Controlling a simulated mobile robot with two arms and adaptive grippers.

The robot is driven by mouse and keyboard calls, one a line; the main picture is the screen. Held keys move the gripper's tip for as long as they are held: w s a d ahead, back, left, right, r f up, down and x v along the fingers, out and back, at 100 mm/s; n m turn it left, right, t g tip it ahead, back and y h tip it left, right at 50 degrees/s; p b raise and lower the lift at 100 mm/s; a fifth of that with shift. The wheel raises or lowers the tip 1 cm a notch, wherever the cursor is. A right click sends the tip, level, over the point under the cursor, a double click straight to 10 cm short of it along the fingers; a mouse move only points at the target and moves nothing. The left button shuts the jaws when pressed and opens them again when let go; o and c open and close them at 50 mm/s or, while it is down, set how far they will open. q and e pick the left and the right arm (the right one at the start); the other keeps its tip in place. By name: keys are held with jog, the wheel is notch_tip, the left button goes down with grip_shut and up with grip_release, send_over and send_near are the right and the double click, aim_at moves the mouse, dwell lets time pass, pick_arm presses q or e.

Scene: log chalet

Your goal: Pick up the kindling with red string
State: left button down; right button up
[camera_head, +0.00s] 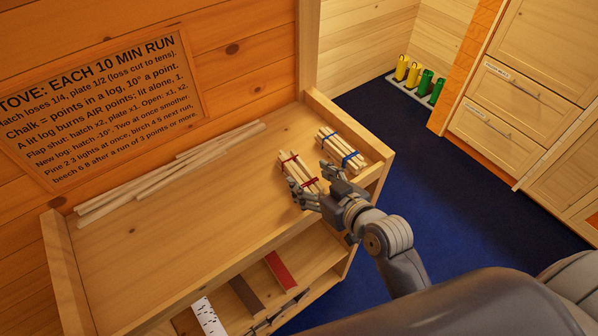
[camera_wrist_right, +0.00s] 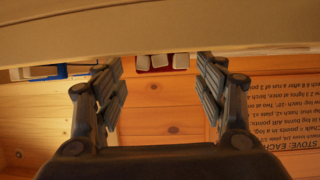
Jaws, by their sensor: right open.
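The kindling with red string (camera_head: 290,166) is a small bundle of pale sticks lying on the wooden shelf top. My right gripper (camera_head: 315,187) is at the near end of this bundle, fingers spread. In the right wrist view the open fingers (camera_wrist_right: 159,80) stand apart, and the ends of the red-tied kindling (camera_wrist_right: 165,61) show between and beyond them, partly cut off by a pale edge above. I cannot tell whether the fingers touch it. My left gripper is not in view.
A bundle with blue string (camera_head: 328,139) lies close on the right; it also shows in the right wrist view (camera_wrist_right: 50,72). Long loose sticks (camera_head: 170,170) lie along the back wall. The shelf top (camera_head: 190,235) has a raised right rim (camera_head: 335,120). Its left middle is clear.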

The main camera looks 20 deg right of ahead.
aim_at(301, 172)
jog(key=shift+w+a+p, duration=0.25)
jog(key=shift+w+p, duration=0.2)
jog(key=shift+w, duration=0.2)
jog(key=p+x, duration=0.1)
jog(key=x, duration=0.2)
jog(key=shift+w+a+f, duration=0.2)
jog(key=shift+w+f, duration=0.1)
jog(key=shift+w, duration=0.1)
jog(key=shift+c, duration=0.8)
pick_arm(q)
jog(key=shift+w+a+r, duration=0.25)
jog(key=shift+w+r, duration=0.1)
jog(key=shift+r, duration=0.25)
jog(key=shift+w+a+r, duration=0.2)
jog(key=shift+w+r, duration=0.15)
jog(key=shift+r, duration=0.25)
pick_arm(e)
jog(key=c, duration=1)
